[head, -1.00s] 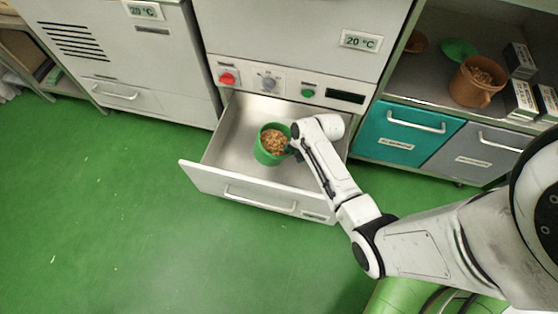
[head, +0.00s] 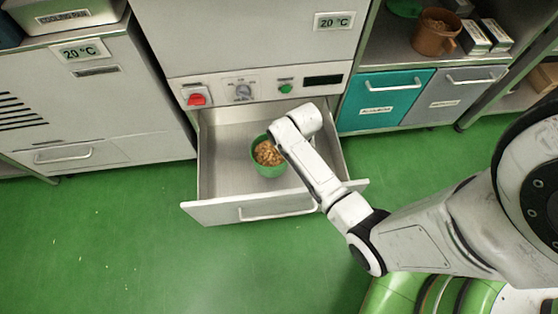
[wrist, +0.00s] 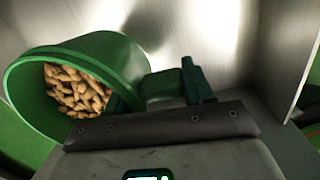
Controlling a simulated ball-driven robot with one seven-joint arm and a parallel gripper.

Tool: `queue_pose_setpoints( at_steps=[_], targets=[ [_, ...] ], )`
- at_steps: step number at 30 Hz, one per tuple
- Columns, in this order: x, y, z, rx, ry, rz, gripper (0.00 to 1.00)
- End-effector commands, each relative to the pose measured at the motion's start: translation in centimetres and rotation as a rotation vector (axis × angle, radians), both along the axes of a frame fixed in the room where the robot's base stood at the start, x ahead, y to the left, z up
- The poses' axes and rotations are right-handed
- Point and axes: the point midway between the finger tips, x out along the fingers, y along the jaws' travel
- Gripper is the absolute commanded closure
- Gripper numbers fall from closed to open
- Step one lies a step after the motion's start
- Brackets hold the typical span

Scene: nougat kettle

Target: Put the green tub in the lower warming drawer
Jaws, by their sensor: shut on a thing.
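The green tub (head: 266,166), filled with brown nuts, is inside the open lower warming drawer (head: 226,166) in the head view. In the wrist view the tub (wrist: 130,62) is at the left, looking tilted to that camera, with its handle towards my gripper. My gripper (wrist: 163,88) is shut on the tub's handle. In the head view my wrist hides the fingers at the tub's right side. Whether the tub's base touches the drawer floor cannot be told. The drawer's side wall shows at the right of the wrist view.
The control panel (head: 262,88) with a red switch, a knob and a green button is just above the drawer. A teal drawer (head: 382,98) and a grey drawer (head: 455,93) are shut at the right. A brown pot (head: 436,32) stands on the shelf above. Green floor is clear at the left.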

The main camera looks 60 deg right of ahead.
Motion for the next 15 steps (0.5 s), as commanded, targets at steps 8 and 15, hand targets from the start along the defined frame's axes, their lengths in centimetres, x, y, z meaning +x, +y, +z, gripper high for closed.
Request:
queue_pose_setpoints(
  at_steps=[8,15],
  targets=[
    [0.1,0.0,-4.7,0.0,-0.001,-0.001,1.0],
    [0.0,0.0,-6.4,0.001,-0.001,-0.002,1.0]
  ],
)
